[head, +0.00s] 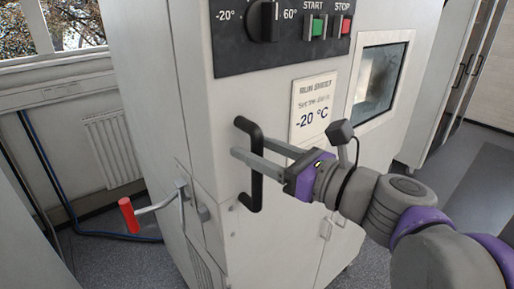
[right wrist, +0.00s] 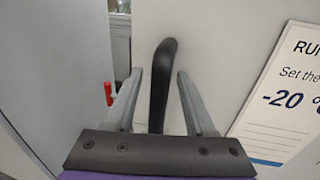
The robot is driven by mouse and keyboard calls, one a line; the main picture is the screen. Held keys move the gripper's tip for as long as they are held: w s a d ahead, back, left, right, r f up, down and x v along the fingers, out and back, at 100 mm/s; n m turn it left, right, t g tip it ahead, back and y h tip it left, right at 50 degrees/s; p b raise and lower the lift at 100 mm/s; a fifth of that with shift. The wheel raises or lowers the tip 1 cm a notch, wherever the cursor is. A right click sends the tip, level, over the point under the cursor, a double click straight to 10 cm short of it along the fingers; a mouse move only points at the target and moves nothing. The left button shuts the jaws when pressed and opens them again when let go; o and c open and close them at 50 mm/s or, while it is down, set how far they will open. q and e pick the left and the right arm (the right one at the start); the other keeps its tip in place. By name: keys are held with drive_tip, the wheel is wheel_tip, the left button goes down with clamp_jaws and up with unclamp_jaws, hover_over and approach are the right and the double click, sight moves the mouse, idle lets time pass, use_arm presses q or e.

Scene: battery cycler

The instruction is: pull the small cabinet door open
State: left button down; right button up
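The black bar handle (head: 252,185) stands upright on the pale front of the cabinet (head: 225,110), left of the run sheet. My right gripper (head: 250,147) reaches it from the right, with one finger on each side of the bar. In the right wrist view the handle (right wrist: 163,70) stands between the two open fingers (right wrist: 160,76), with a visible gap on both sides. My left gripper is not in view.
A lever with a red grip (head: 128,215) sticks out from the cabinet's left side. A control panel (head: 285,30) with a dial and start and stop buttons is above. A run sheet (head: 313,107) reads -20 °C, beside a window (head: 378,80). Blue hoses run at left.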

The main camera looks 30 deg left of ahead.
clamp_jaws()
idle(1.2)
